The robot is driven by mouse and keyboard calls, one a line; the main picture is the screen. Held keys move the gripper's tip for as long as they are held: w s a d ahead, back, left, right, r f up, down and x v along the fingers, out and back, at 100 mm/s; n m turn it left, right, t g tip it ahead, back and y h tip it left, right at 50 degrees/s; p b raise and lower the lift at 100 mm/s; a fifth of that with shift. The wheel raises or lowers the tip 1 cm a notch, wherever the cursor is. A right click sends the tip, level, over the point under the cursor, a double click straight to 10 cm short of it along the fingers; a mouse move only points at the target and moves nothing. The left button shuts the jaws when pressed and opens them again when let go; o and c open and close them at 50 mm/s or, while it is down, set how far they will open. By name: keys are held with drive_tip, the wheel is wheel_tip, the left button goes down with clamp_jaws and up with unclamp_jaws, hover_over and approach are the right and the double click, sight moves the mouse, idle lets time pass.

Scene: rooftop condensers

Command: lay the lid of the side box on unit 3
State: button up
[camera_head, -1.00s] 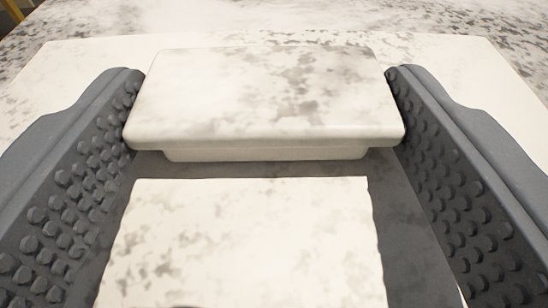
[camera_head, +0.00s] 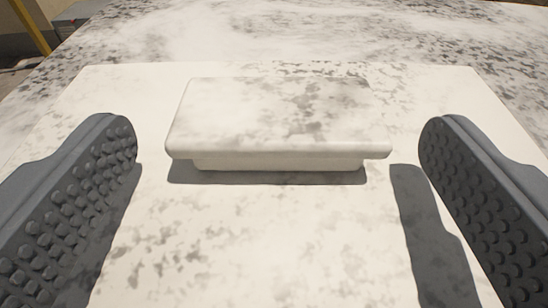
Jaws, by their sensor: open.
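A pale, grey-speckled lid (camera_head: 278,115) with rounded edges lies in the middle of the head camera view. It sits level on a narrower pale base (camera_head: 280,164), of which only the near strip shows. My gripper (camera_head: 279,148) is open, with one dark studded finger on each side. Both fingers stand clear of the lid, with a gap on the left and on the right. Nothing is between them except the lid ahead. Whether the lid is fully seated on the base cannot be told from here.
The box stands on a flat pale panel (camera_head: 230,235) with grey stains, clear in front of the lid. A larger mottled surface (camera_head: 280,38) spreads behind it. A yellow rail (camera_head: 31,27) shows at the top left.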

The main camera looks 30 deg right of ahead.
drive_tip(key=v, duration=1)
drive_tip(key=shift+p, duration=0.35)
drive_tip(key=shift+a, duration=0.15)
drive_tip(key=s+a+r+n+t+y, duration=0.15)
drive_tip(key=a+r+n+y, duration=0.3)
drive_tip(key=a+r, duration=1.9)
drive_tip(key=s+a+r+n+y, duration=0.2)
drive_tip(key=s+a+r+y, duration=0.1)
drive_tip(key=s+a+r, duration=1.2)
drive_tip(key=shift+s+a+r, duration=0.15)
drive_tip(key=shift+s+a, duration=0.1)
